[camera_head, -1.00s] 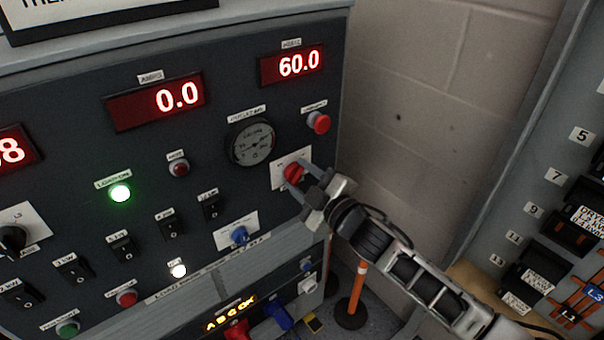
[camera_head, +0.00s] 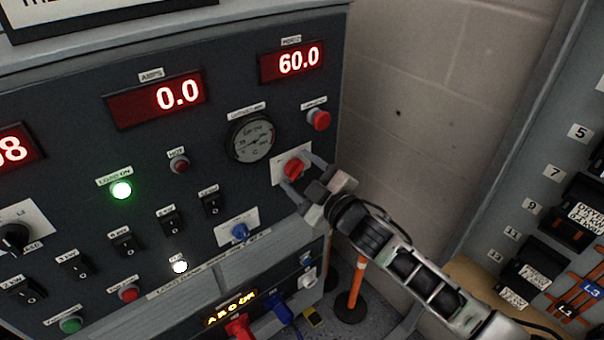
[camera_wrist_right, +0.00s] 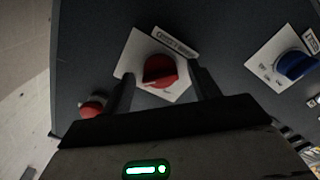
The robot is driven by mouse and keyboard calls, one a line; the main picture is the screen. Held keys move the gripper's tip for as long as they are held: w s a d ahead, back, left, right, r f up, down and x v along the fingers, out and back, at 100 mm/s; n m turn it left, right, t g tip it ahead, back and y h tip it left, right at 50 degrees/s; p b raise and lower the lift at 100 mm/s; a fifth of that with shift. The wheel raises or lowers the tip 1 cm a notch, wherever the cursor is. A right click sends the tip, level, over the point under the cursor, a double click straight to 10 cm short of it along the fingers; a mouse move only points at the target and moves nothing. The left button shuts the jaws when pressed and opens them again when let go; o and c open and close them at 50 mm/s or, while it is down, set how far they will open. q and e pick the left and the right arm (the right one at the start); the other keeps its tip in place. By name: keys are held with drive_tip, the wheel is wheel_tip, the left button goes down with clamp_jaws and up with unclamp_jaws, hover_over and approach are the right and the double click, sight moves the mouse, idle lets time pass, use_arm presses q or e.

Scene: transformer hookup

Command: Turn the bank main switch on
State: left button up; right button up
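The bank main switch is a red rotary knob (camera_head: 293,169) on a white plate at the right side of the dark panel. It also shows in the right wrist view (camera_wrist_right: 160,70), where its label is too blurred to read surely. My right gripper (camera_head: 304,178) is at the knob with its fingers spread, one on each side. In the right wrist view the two dark fingers (camera_wrist_right: 160,88) stand apart, with gaps visible between them and the knob. A green "LOAD ON" lamp (camera_head: 121,189) is lit. My left gripper is not in view.
A red push button (camera_head: 318,120) sits above the knob, and a blue knob (camera_head: 240,232) sits below left. A round gauge (camera_head: 251,138) is to the left. Displays read 0.0 (camera_head: 157,100) and 60.0 (camera_head: 292,62). A breaker panel (camera_head: 560,190) stands at the right.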

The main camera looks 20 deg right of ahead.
drive_tip(key=b+v, duration=0.1)
drive_tip(key=v, duration=1.5)
drive_tip(key=shift+b, duration=0.35)
drive_tip(key=s+a+f+m+g+h, duration=0.1)
drive_tip(key=s+a+f+m+g, duration=0.2)
drive_tip(key=f, duration=0.6)
drive_tip(key=s+a+f+m+g+h, duration=0.2)
drive_tip(key=s+a+f+m+g, duration=0.1)
drive_tip(key=s+f+m, duration=0.4)
drive_tip(key=shift+a+f+g, duration=0.3)
drive_tip(key=shift+a+f, duration=0.15)
drive_tip(key=shift+f, duration=0.55)
